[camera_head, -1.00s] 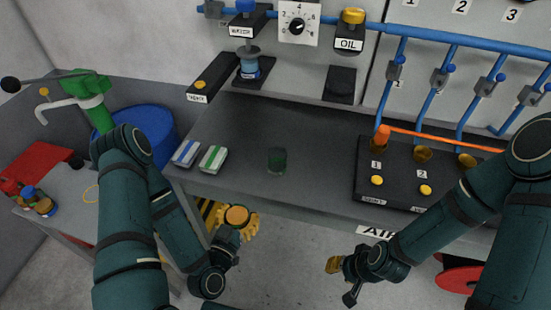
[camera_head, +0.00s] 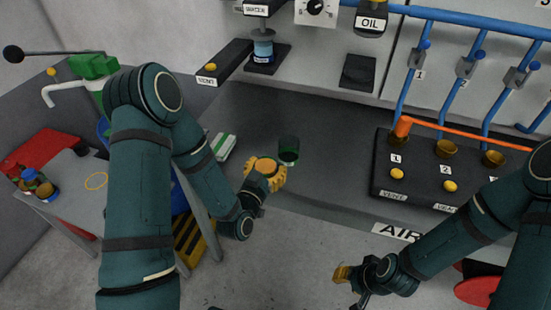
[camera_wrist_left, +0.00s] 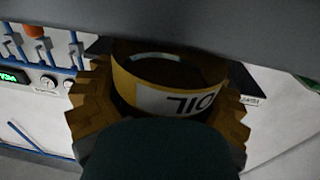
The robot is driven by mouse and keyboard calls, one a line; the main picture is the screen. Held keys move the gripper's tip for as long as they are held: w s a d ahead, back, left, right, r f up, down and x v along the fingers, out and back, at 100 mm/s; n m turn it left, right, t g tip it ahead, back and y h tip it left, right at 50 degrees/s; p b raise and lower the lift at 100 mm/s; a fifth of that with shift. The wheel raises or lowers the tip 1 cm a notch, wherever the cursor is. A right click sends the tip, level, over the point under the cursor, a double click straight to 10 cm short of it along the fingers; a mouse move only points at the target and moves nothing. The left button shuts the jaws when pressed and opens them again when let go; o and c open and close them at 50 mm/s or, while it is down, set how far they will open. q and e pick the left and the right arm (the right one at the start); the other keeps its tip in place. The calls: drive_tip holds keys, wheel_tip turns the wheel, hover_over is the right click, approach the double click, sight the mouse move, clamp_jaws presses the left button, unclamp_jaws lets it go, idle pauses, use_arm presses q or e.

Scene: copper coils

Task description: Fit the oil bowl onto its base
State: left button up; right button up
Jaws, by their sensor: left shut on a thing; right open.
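The oil bowl (camera_wrist_left: 172,82) is an amber cup with a white OIL label, upside down in the left wrist view. My left gripper (camera_head: 264,175) is shut around it at the bench's front edge; its yellow jagged fingers flank the bowl in the wrist view. The black OIL-labelled housing (camera_head: 371,20) is on the back wall, cut by the top edge. A black square pad (camera_head: 359,72) lies below it with nothing on it. I cannot tell which of these is the base. My right gripper (camera_head: 346,275) is open and empty, low in front of the bench.
Bench between is clear.

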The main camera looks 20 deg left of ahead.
use_arm(q)
drive_tip(key=w, duration=0.4)
drive_tip(key=shift+w+d, duration=0.3)
drive_tip(key=shift+w, duration=0.05)
drive_tip(key=shift+w+f, duration=0.1)
drive_tip(key=shift+f, duration=0.05)
drive_tip(key=o, duration=1.4)
drive_tip(key=shift+f, duration=0.1)
